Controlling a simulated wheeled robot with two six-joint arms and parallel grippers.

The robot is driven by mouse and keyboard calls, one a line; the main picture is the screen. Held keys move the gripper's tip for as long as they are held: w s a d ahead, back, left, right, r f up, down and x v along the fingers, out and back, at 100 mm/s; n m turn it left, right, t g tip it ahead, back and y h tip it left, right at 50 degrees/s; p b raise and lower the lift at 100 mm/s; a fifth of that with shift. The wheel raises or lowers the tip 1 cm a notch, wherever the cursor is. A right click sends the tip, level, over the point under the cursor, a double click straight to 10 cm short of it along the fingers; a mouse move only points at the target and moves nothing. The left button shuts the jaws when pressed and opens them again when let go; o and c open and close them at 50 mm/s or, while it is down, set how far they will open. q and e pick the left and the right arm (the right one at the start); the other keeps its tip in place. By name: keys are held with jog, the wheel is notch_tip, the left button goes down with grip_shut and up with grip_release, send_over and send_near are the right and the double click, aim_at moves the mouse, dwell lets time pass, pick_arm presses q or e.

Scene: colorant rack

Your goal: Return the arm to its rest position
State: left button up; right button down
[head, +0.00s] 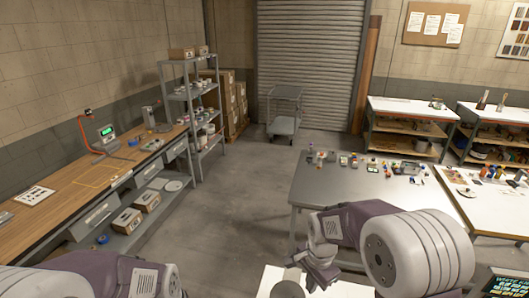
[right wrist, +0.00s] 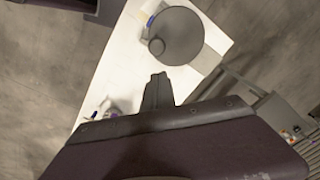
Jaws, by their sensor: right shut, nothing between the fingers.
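My right arm (head: 415,250) comes in at the lower right of the head view, bent with its forearm pointing left. My right gripper (head: 322,277) hangs at the bottom centre, shut and empty, over a white surface. In the right wrist view the right gripper's fingers (right wrist: 158,85) are together with nothing between them. Part of my left arm (head: 95,277) shows at the bottom left; its gripper is out of view.
A grey table (head: 310,187) with several small colored items stands ahead of the right arm. A wooden bench (head: 75,188) runs along the left wall. A metal shelf (head: 193,120) and a cart (head: 284,125) stand farther back. The floor (head: 235,195) between bench and table is clear.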

jog(key=s+d+n+t, duration=0.2)
jog(key=s+d+n, duration=0.3)
jog(key=s+n, duration=0.55)
notch_tip(320, 180, down, 22)
jog(key=n+g+b, duration=0.1)
jog(key=b, duration=2.1)
jog(key=shift+s+a+f, duration=0.25)
jog(key=shift+s+a, duration=0.15)
jog(key=shift+s, duration=0.05)
